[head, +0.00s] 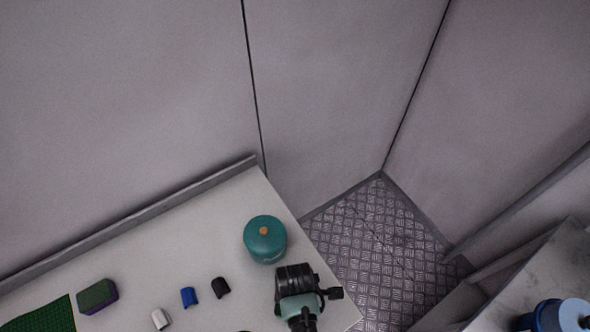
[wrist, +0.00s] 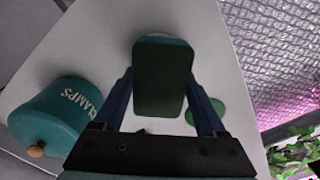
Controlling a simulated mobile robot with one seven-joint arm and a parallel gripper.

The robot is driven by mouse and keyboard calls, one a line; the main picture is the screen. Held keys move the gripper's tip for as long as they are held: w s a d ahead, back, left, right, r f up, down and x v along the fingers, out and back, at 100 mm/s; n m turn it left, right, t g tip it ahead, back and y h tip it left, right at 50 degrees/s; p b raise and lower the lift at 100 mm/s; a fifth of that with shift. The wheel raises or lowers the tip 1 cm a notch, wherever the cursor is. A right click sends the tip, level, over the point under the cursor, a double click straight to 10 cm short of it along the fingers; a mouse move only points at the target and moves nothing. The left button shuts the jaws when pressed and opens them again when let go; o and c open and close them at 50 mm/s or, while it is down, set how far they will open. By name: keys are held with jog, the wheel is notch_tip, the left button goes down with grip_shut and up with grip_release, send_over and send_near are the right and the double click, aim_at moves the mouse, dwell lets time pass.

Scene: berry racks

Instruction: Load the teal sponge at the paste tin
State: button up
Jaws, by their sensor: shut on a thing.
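My gripper (wrist: 160,95) is shut on the teal sponge (wrist: 158,80), a dark green-teal block between its two dark blue fingers in the wrist view. A pale round rim (wrist: 178,36) shows just past the sponge's far end; it may be the paste tin, but the sponge hides most of it. I cannot tell whether the sponge touches it. A flat teal disc (wrist: 208,110), perhaps a lid, lies on the table to the right, partly behind the right finger. In the head view my wrist covers this area, and neither sponge nor tin can be made out.
A teal canister marked CLAMPS (wrist: 58,115), with a wooden knob, stands left of my gripper; it also shows in the head view (head: 265,243). A green-and-purple sponge (head: 97,297), a green mat (head: 45,316) and small blue, black and white pieces lie further left. The table's right edge is close.

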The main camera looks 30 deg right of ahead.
jog(key=shift+r+p, duration=2.35)
jog(key=shift+r, duration=0.15)
jog(key=shift+w+f+b, duration=0.15)
jog(key=shift+w+b, duration=0.1)
jog(key=shift+b, duration=0.05)
jog(key=w+a+r+m+b, duration=0.4)
jog(key=w+a+m+b, duration=0.4)
jog(key=a+m+b, duration=0.1)
jog(key=shift+a+r+m+b, duration=0.25)
jog(key=shift+r+m+b, duration=0.15)
jog(key=shift+m+b, duration=0.5)
